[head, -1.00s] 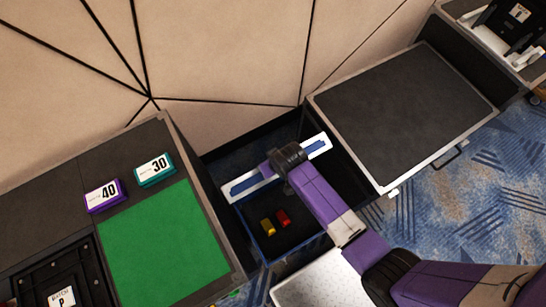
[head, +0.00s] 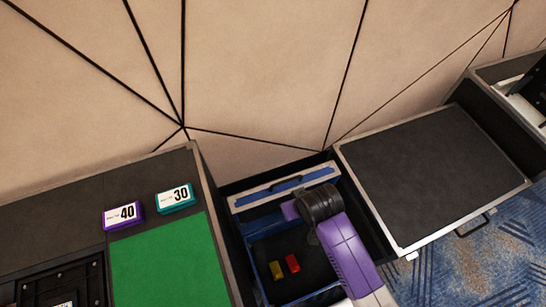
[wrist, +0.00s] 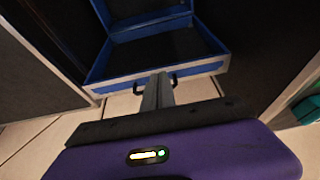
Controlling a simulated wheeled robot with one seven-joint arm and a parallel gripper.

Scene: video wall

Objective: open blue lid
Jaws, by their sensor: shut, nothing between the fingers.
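The blue lid (head: 262,195) stands raised along the back of an open blue case (head: 263,288), its pale edge and handle facing up in the head view. Inside the case lie a yellow block (head: 276,269) and a red block (head: 292,263). In the wrist view the lid's pale rim (wrist: 205,68) and dark handle cross in front of my gripper (wrist: 158,84). My gripper is shut and empty, its fingertips at the handle; I cannot tell whether they touch. In the head view my wrist hides the fingers and part of the lid.
A dark-topped cabinet (head: 435,165) stands right of the case. A table with a green mat (head: 165,265), a purple 40 box (head: 123,214) and a teal 30 box (head: 175,197) stands left. A panelled wall (head: 260,80) rises close behind; the case sits in the narrow gap between.

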